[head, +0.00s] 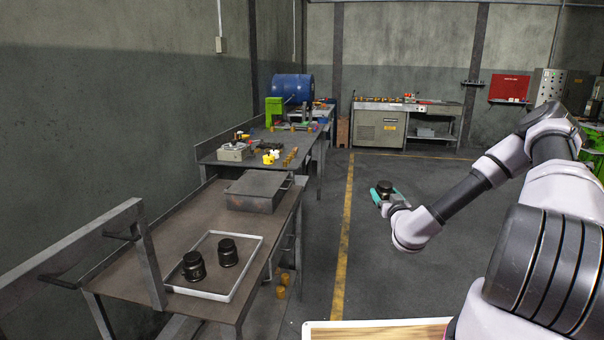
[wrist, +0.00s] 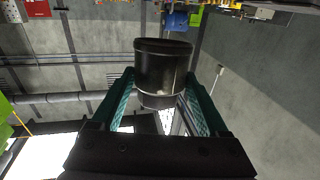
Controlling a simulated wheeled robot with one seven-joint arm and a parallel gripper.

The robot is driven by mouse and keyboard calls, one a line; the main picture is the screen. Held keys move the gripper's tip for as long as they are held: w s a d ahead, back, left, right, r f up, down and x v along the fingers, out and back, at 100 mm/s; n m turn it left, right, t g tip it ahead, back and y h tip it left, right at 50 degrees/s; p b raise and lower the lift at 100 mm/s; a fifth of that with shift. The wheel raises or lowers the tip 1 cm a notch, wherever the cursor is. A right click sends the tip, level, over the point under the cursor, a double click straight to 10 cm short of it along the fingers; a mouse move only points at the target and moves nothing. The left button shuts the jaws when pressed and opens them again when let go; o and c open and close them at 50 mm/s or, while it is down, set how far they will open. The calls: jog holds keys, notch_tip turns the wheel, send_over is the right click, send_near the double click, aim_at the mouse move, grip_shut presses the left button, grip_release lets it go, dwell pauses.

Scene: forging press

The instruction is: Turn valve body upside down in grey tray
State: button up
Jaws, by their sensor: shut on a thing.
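My gripper (head: 389,196) has teal fingers and is out over the floor, right of the yellow line and well to the right of the tables. It is shut on a black valve body (head: 384,186). In the wrist view the held valve body (wrist: 163,70) is a dark cylinder between the two fingers (wrist: 159,88), with a narrower part toward the palm. The grey tray (head: 256,262) has a light rim and lies on the near table. Two other black valve bodies, a left one (head: 194,266) and a right one (head: 228,252), stand in it.
The near table (head: 160,218) has a raised rail at its left end and a grey metal box (head: 257,191) behind the tray. A farther table (head: 222,150) carries small parts. Brass pieces (head: 281,287) lie below the near table. Open floor lies between the tables and my arm.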

jog(key=shift+s+d+r+h, duration=0.15)
jog(key=shift+d+h, duration=0.15)
jog(key=shift+d, duration=0.25)
jog(key=shift+d+r, duration=0.1)
jog(key=shift+r, duration=4.25)
jog(key=shift+m, duration=0.3)
jog(key=m, duration=0.3)
jog(key=shift+d, duration=0.1)
jog(key=m, duration=0.5)
jog(key=shift+m, duration=0.4)
